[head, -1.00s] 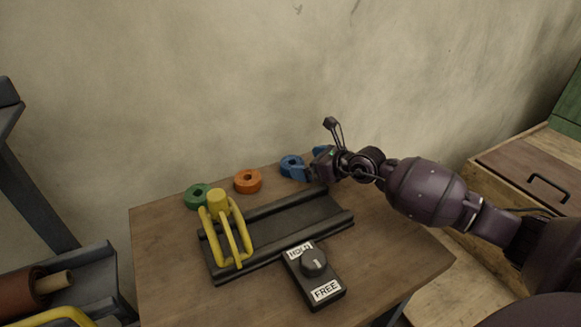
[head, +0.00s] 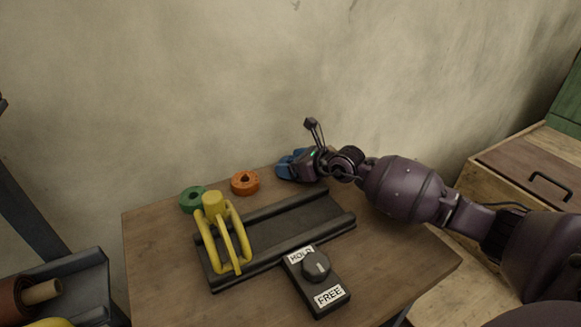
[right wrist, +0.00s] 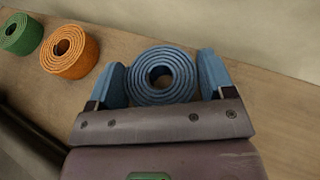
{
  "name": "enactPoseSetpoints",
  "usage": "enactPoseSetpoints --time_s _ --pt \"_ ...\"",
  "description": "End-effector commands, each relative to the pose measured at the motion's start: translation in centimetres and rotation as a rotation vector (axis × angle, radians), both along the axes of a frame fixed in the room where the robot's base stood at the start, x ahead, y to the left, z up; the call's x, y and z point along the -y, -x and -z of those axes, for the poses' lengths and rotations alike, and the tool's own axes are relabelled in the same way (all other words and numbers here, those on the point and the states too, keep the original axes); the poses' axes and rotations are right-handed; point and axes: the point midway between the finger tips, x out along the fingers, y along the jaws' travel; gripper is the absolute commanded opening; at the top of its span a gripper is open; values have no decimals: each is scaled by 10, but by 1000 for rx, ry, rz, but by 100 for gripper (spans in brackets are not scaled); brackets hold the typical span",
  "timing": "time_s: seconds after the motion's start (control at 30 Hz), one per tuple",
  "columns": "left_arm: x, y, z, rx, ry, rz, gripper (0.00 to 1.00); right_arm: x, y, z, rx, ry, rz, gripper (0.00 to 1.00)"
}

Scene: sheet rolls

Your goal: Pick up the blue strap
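The blue strap (right wrist: 160,96) is a coiled roll on the wooden table, in the middle of the right wrist view. My right gripper (right wrist: 162,64) is open, with one blue finger on each side of the roll. The fingers are close to the roll; a narrow gap shows on the right, and I cannot tell whether the left finger touches. In the head view my right gripper (head: 293,166) is at the table's back edge and largely hides the strap. My left gripper is not in view.
An orange roll (head: 245,183) and a green roll (head: 193,199) lie left of the strap. In front are a black tray (head: 300,222) with a yellow handled clamp (head: 222,235) and a HOLD/FREE knob box (head: 317,280). A wall stands behind the table (head: 165,270).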

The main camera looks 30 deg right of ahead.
Motion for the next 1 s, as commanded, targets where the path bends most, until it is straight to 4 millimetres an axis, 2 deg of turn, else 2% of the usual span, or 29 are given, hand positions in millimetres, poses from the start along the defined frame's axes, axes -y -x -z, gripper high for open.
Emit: enactPoseSetpoints --time_s 0.03,0.13,0.37,0.53,0.67,1.0 --pt "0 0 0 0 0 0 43 0 0 0 0 0 0 66" --pt "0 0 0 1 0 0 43 0 0 0 0 0 0 51" --pt "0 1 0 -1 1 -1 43 0 0 -1 0 0 0 50" --pt "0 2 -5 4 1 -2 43 0 0 -15 6 -1 1 50" --pt "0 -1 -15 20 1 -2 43 0 0 -40 10 -1 0 50" --pt "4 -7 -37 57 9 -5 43 0 0 -129 13 0 -1 50"
